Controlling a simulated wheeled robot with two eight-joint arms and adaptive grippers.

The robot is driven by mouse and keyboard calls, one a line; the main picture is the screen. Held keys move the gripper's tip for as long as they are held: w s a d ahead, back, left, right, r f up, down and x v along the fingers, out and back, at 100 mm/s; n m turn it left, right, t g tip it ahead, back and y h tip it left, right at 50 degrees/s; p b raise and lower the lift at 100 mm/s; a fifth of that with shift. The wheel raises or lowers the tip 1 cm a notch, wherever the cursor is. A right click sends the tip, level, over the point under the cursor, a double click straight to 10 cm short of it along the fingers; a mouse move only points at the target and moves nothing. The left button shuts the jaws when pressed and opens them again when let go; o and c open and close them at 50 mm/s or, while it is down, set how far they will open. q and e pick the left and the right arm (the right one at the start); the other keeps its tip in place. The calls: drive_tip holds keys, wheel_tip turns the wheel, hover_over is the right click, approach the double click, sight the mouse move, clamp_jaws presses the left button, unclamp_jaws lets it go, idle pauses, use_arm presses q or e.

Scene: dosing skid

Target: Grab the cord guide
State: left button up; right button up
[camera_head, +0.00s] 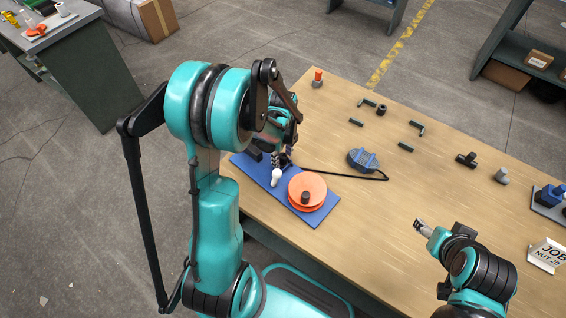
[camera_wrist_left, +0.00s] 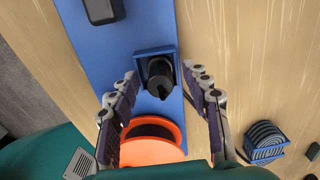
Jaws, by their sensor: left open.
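My left gripper (camera_head: 284,158) reaches down over the blue base plate (camera_head: 318,215), partly hidden by its own arm. In the left wrist view its two fingers (camera_wrist_left: 161,82) are apart, with nothing gripped. A black pointed piece in a blue bracket (camera_wrist_left: 158,75) shows between and just beyond the fingertips; it may be the cord guide, but I cannot tell for sure. An orange spool (camera_head: 307,190) sits on the plate, and a white rounded piece (camera_head: 276,177) shows beside it. My right gripper (camera_head: 422,228) is over the table's front right; its opening is unclear.
A ridged blue-and-black piece (camera_head: 363,160) lies right of the plate, with a black cord (camera_head: 340,174) near it. Several small dark parts (camera_head: 381,109) lie farther back. A sign (camera_head: 545,255) and a blue fixture (camera_head: 550,196) are at the right. The table middle is mostly clear.

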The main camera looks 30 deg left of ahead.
use_arm(q)
clamp_jaws()
drive_tip(key=shift+r, duration=0.1)
